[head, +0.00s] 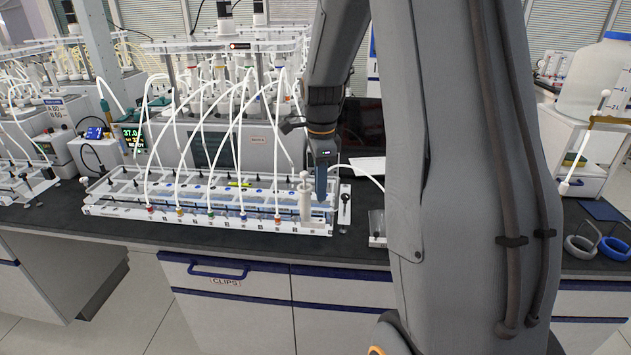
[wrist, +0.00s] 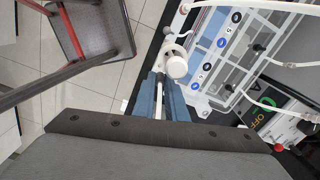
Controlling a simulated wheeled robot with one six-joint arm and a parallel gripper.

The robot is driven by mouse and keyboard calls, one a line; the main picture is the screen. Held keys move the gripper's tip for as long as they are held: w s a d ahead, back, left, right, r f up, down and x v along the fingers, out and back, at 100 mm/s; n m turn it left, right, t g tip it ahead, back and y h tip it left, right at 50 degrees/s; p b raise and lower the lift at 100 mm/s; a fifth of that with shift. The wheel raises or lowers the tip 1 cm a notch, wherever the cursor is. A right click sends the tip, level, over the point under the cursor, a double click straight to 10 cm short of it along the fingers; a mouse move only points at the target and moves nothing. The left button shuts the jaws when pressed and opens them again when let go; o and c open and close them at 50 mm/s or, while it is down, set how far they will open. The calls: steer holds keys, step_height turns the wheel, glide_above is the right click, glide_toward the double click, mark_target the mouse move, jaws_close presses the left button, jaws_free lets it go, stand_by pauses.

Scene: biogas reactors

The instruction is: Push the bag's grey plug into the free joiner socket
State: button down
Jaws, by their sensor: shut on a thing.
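My gripper (head: 321,184) points down at the right end of the rack's front rail. Its blue fingers (wrist: 170,98) are shut on a thin pale piece between them, which I take for the bag's grey plug. Its tip is hidden in the head view. A white tube (head: 362,171) runs right from beside the gripper. A white upright cylinder (head: 305,198) stands on the rail just left of the fingers; its round top (wrist: 176,67) shows just beyond the fingertips in the wrist view. I cannot make out the free joiner socket, or whether the plug touches it.
The clear rack (head: 120,207) carries white tubes ending in coloured fittings (head: 210,214) along its front rail. A black-knobbed post (head: 345,205) stands close right of the gripper. A small clear block (head: 377,228) sits beyond it. Free dark bench shows in front.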

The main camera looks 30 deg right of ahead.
steer(key=shift+f+b, duration=1.9)
steer(key=shift+f, duration=0.6)
steer(key=shift+f, duration=0.95)
stand_by(0.8)
stand_by(0.3)
steer(key=c, duration=1.7)
jaws_free()
steer(key=shift+r+b, duration=0.95)
steer(key=shift+r, duration=2.95)
